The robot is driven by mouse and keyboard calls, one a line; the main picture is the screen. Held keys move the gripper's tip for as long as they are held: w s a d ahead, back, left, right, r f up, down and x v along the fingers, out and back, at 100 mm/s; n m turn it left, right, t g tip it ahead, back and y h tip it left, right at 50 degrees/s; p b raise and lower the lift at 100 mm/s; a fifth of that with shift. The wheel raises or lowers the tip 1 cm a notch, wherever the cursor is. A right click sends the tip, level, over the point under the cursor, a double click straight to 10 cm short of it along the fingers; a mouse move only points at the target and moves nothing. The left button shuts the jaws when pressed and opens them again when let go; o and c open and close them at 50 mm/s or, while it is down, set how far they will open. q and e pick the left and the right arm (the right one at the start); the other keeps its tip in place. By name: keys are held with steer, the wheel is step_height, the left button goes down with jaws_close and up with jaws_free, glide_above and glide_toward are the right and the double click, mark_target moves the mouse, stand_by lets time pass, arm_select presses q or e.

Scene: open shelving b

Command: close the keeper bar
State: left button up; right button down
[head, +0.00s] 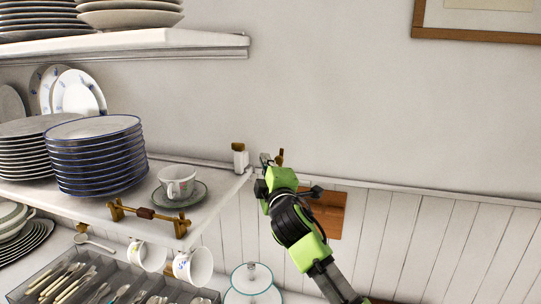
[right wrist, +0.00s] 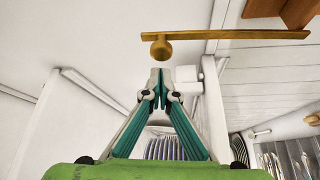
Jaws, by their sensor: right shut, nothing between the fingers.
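A brass bar (right wrist: 225,36) with a round knob at one end crosses the top of the right wrist view; I take it for the keeper bar. In the head view only a small brass-brown upright piece (head: 281,156) shows beside my gripper, and I cannot tell whether it is the same part. My right gripper (right wrist: 160,78) is shut and empty. Its fingertips appear just below the knob in the wrist view, with a gap in the picture. In the head view the right gripper (head: 265,162) is at the shelf's right end, by the wall. My left gripper is out of view.
A white block with a brass top (head: 240,158) stands at the shelf corner. The shelf holds plate stacks (head: 95,155), a cup (head: 178,182) and a brass rail (head: 148,214) at its front. A wooden board (head: 328,214) is on the wall.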

steer(key=shift+s+d+f, duration=0.1)
steer(key=shift+s+d, duration=0.1)
steer(key=shift+d, duration=0.55)
steer(key=shift+w+a, duration=0.1)
steer(key=shift+f, duration=0.1)
